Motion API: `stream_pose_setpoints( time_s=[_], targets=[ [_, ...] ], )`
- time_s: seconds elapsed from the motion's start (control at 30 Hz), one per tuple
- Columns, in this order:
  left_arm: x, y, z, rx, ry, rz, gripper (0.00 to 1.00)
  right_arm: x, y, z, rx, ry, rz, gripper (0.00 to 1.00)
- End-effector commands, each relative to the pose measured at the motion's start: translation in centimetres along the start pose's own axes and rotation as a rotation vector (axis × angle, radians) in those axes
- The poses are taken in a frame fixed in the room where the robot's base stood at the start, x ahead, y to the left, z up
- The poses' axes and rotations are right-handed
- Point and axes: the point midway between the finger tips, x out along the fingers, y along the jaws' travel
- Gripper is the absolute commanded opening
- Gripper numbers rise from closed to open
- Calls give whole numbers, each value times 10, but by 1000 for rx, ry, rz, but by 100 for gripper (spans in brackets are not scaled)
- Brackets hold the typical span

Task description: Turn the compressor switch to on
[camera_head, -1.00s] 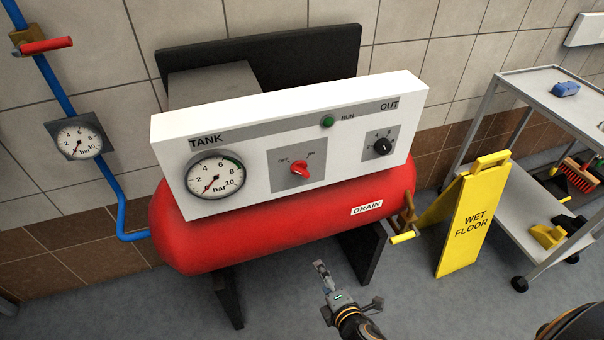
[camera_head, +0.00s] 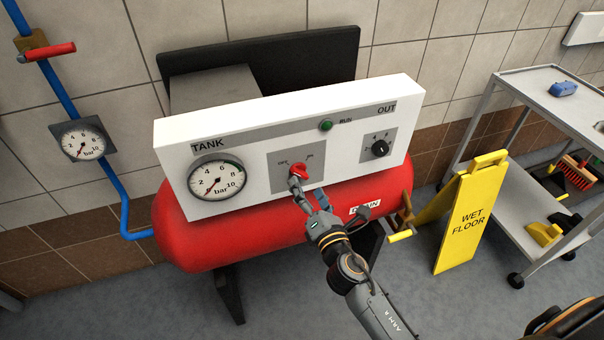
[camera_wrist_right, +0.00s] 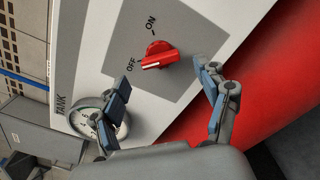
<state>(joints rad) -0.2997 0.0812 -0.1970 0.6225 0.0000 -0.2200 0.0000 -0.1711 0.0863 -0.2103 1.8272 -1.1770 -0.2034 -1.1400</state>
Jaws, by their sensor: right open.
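The compressor switch is a red rotary knob (camera_head: 299,172) on a grey plate in the white front panel (camera_head: 270,112). In the right wrist view the knob (camera_wrist_right: 158,55) has its white-marked end towards the OFF label (camera_wrist_right: 131,63), while the ON label (camera_wrist_right: 151,24) is off to the other side. My right gripper (camera_head: 308,192) is just below and in front of the knob. In the right wrist view my right gripper (camera_wrist_right: 165,84) has its fingers spread apart, one towards each side of the knob, with nothing between the tips. My left gripper is out of view.
The tank gauge (camera_head: 217,179) is left of the switch, and the black outlet knob (camera_head: 380,148) is right of it. The red tank (camera_head: 190,238) bulges below the panel. A yellow wet-floor sign (camera_head: 464,215) and a trolley (camera_head: 530,90) stand at right.

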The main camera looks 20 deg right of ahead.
Motion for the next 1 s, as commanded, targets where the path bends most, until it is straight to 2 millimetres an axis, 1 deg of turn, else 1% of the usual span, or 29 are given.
stream_pose_setpoints(
  time_s=[0.03, 0.1, 0.2, 0.3, 0.43, 0.67, 0.7, 0.77, 0.8, 0.93, 1.0],
  targets=[
    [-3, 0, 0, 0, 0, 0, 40, 11, 2, 2, 1, -2, 1, 75],
    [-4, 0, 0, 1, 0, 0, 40, 22, 1, 1, 2, -2, 0, 75],
    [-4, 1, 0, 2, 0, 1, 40, 34, 0, 0, 1, -1, -1, 75],
    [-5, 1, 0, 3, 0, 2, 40, 42, 0, 0, 1, 0, -1, 75],
    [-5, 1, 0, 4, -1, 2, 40, 46, 0, 0, 2, 0, -1, 75],
    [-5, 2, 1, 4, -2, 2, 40, 46, -1, 0, 2, 0, -1, 75],
    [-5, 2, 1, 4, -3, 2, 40, 46, -1, 0, 2, 0, -1, 66],
    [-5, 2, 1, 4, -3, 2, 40, 46, -1, 0, 2, 0, -1, 54],
    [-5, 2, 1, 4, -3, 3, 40, 46, -1, 0, 2, 0, -1, 46],
    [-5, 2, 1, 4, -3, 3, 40, 46, -1, 0, 2, 0, -1, 20],
    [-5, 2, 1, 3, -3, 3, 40, 45, -1, 0, 2, 0, -1, 20]
  ],
)
